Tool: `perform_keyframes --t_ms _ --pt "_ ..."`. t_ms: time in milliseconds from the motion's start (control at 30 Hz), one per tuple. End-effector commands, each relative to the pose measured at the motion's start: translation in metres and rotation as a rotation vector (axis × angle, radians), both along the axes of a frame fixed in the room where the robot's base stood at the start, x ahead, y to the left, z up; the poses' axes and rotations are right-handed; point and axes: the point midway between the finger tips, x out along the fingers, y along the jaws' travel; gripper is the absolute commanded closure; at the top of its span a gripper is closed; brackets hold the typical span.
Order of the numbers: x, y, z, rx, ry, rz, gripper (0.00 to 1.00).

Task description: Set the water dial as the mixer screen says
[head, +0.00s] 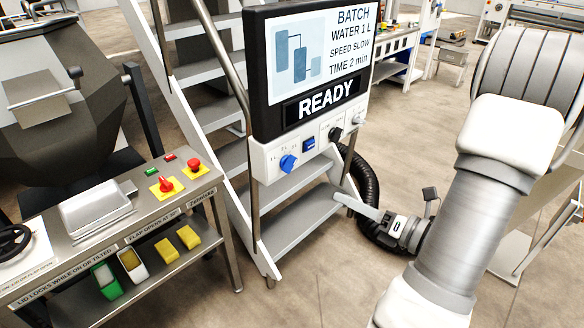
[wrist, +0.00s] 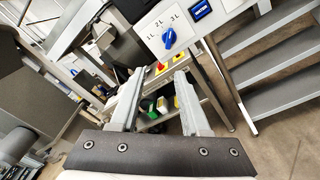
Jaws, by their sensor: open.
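The mixer screen (head: 315,60) reads BATCH, WATER 1 L, SPEED SLOW, TIME 2 min and READY. Below it, on the white panel, is the blue water dial (head: 288,162). The dial also shows at the top of the wrist view (wrist: 169,38), with the marks 1 L, 2 L and 3 L around it. I cannot tell surely which mark it points at. My gripper (head: 345,190) is open and empty, low and to the right of the dial in the head view. In the wrist view its fingers (wrist: 159,75) are apart, with the dial beyond them and unobstructed.
A blue square button (head: 309,144) and a black knob (head: 335,133) sit right of the dial. Metal stairs (head: 290,222) stand behind the panel. A black hose (head: 364,185) hangs near my gripper. A control table (head: 125,215) with red and yellow switches stands left.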

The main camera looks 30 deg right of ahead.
Motion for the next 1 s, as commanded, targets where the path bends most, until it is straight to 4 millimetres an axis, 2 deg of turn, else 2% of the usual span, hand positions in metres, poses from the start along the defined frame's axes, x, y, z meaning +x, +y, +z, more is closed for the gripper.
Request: perform_keyframes --t_ms 33,100,267,800,1000 --pt "-0.002 -0.009 -0.003 0.029 -0.004 -0.042 0.54" --pt "-0.002 -0.015 -0.004 0.052 -0.009 -0.072 0.54" --pt "0.013 -0.012 -0.003 0.058 -0.012 -0.078 0.54" --pt "0.120 0.028 -0.003 0.053 -0.011 -0.074 0.54" --pt "0.148 0.038 -0.003 0.054 -0.010 -0.075 0.54"
